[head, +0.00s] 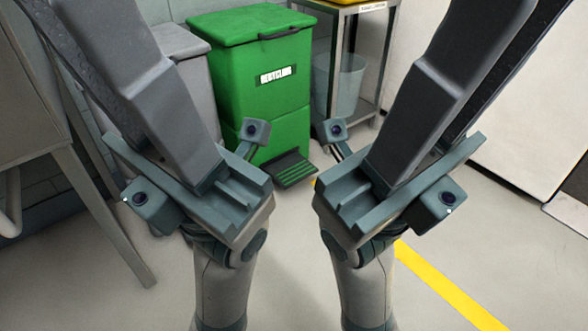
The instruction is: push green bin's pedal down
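The green bin (235,63) stands upright with its lid closed and a white label on its front. Its dark ribbed pedal (290,172) sticks out at the foot of the front, near the floor, and shows between my two wrists. My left gripper (125,75) is raised close to the camera, left of the bin, and hides part of its left side. My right gripper (455,75) is raised to the right of the bin. Neither gripper touches the pedal. The fingertips are cut off or unclear, so I cannot tell the opening.
A grey bin (182,42) stands left of the green bin. A metal trolley (345,8) with a translucent bucket (340,82) is to the right. A table leg (105,215) stands at left. A white cabinet (530,90) is at right. Floor with a yellow line (450,290) is clear.

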